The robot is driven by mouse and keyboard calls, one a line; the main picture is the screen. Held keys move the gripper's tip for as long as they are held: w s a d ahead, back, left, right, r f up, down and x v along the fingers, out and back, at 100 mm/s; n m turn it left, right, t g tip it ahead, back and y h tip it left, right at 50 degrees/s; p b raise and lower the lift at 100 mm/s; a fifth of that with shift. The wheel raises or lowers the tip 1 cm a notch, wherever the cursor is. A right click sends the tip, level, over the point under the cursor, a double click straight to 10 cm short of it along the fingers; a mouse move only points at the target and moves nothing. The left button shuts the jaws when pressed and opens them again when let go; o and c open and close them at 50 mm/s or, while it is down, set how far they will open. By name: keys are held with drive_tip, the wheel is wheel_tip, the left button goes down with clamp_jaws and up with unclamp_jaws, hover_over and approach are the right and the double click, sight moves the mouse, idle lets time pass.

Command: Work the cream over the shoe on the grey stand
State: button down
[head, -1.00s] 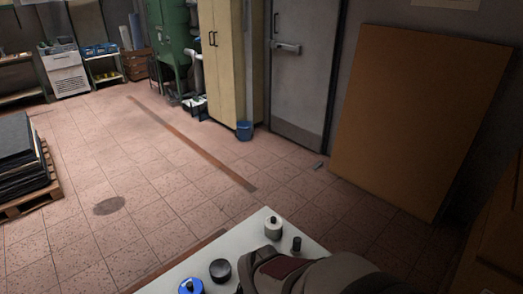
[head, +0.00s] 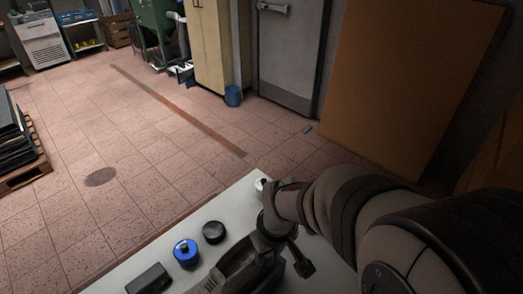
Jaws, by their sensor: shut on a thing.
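My gripper (head: 268,243) is at the bottom centre of the head view, over the table, at the end of my arm that comes in from the right. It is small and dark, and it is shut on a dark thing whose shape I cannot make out. A dark grey shape (head: 236,274), which may be the shoe, lies just below and left of the gripper and is cut off by the bottom edge. I cannot tell whether they touch. The grey stand cannot be made out. No cream can be made out.
On the white table (head: 160,250) stand a blue tin with a dark knob (head: 187,253), a round black tin (head: 213,232) and a black block (head: 149,279). A white jar (head: 260,185) at the far corner is partly hidden by my arm.

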wheel_tip(320, 180, up, 6)
drive_tip(key=s+d, duration=0.1)
drive_tip(key=shift+s+d, duration=0.15)
drive_tip(key=shift+s, duration=0.1)
drive_tip(key=shift+w, duration=0.15)
